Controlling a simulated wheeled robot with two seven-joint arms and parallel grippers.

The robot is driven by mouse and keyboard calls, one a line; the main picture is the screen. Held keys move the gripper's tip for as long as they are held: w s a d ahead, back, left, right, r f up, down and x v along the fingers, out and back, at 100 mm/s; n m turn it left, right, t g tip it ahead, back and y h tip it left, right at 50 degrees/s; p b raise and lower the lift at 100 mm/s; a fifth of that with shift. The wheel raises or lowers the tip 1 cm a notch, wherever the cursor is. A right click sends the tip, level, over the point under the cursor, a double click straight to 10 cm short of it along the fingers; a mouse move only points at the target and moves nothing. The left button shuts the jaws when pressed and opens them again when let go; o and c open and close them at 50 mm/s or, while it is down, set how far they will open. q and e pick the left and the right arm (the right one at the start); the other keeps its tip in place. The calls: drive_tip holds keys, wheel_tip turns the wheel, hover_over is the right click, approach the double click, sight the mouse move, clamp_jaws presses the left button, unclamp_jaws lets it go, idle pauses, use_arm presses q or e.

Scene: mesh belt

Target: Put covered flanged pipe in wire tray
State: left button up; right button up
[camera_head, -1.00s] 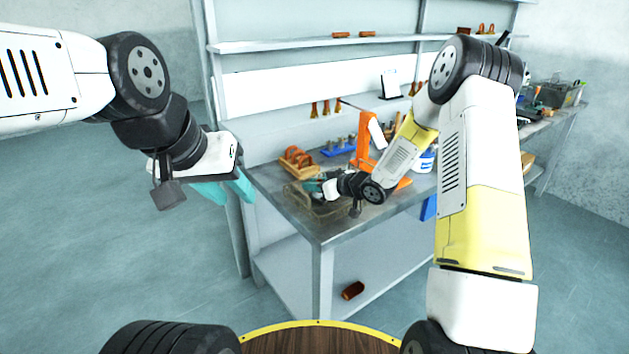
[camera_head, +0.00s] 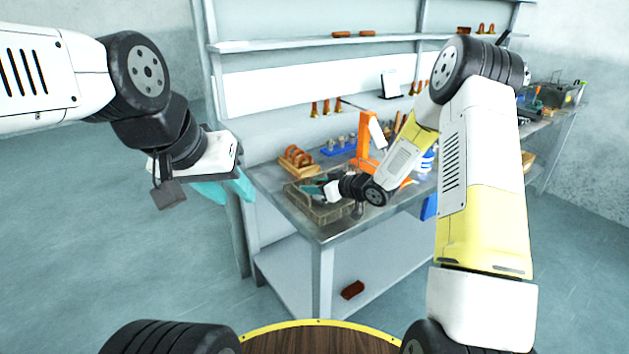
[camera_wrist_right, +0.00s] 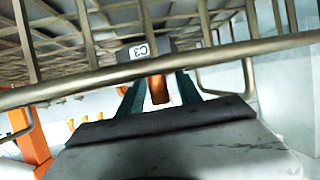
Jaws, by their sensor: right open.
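The wire tray (camera_head: 325,212) sits on the near left corner of the workbench. My right gripper (camera_head: 312,187) reaches in at the tray, low at its rim. In the right wrist view the tray's mesh (camera_wrist_right: 65,40) and a thick rim wire cross in front of the camera. My right gripper's teal fingers (camera_wrist_right: 158,92) are open, with a copper-brown cylindrical piece (camera_wrist_right: 159,90) showing between them; I cannot tell whether it is the covered flanged pipe. A dark block with a "C3" label is just beyond. My left gripper (camera_head: 232,190) hangs left of the bench; its finger gap is unclear.
A wooden rack with orange rings (camera_head: 298,160) stands behind the tray. A blue holder (camera_head: 340,149) and an orange stand (camera_head: 368,145) are farther back. A reddish-brown piece (camera_head: 352,290) lies on the lower shelf. Floor left of the bench is clear.

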drive_tip(key=v, duration=1.1)
drive_tip(key=shift+d+r, duration=0.15)
drive_tip(key=s+d+r+m+t+h, duration=0.1)
drive_tip(key=s+d+r+m+h, duration=0.45)
drive_tip(key=d+r+h, duration=0.65)
drive_tip(key=s+a+r+m+g+y, duration=0.1)
drive_tip(key=s+a+r+g+y, duration=0.1)
drive_tip(key=s, duration=1)
drive_tip(key=s+a+r+m+g+y, duration=0.2)
drive_tip(key=s+r, duration=0.1)
drive_tip(key=s, duration=0.9)
drive_tip(key=shift+s+a+r, duration=0.15)
drive_tip(key=shift+s+r, duration=0.1)
drive_tip(key=shift+r, duration=0.1)
